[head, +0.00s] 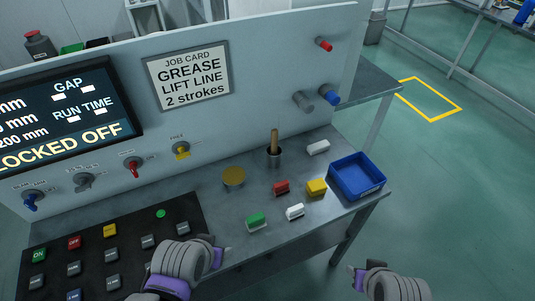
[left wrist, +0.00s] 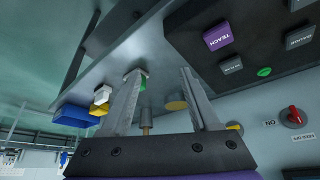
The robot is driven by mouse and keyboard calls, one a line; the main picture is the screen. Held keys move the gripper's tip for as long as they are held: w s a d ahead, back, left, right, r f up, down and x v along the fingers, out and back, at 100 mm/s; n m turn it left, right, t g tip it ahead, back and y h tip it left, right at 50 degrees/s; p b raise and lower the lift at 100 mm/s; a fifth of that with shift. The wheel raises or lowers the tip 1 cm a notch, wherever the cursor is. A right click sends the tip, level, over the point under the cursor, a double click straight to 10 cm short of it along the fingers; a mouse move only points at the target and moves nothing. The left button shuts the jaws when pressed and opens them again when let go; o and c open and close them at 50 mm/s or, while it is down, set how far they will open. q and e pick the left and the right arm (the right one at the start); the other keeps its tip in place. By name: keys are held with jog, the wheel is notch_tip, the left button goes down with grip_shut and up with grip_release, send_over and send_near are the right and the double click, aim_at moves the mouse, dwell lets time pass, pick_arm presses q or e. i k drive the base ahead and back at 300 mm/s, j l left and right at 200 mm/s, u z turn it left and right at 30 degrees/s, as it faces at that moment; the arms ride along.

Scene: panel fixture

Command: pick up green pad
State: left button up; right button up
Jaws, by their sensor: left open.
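The green pad (head: 256,220), a small block with a green top and pale base, lies on the grey bench near its front edge. In the left wrist view the green pad (left wrist: 143,83) shows just beyond one finger, partly hidden by it. My left gripper (head: 222,254) is open and empty, to the left of the pad and nearer the front; its spread fingers (left wrist: 161,76) fill the left wrist view. My right gripper (head: 358,277) is at the lower right, off the bench, and its jaws are unclear.
White (head: 295,211), red (head: 281,187) and yellow (head: 316,187) pads lie right of the green one. A blue tray (head: 374,190) stands at the right end. A gold disc (head: 234,177) and a wooden-handled tool in a cup (head: 274,150) are behind. A button panel (head: 130,238) lies left.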

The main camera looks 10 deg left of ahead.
aim_at(254, 222)
jog(key=l+u, duration=0.35)
jog(key=l, duration=0.45)
jog(key=l+u, duration=0.35)
jog(key=l, duration=0.45)
jog(key=k, duration=0.05)
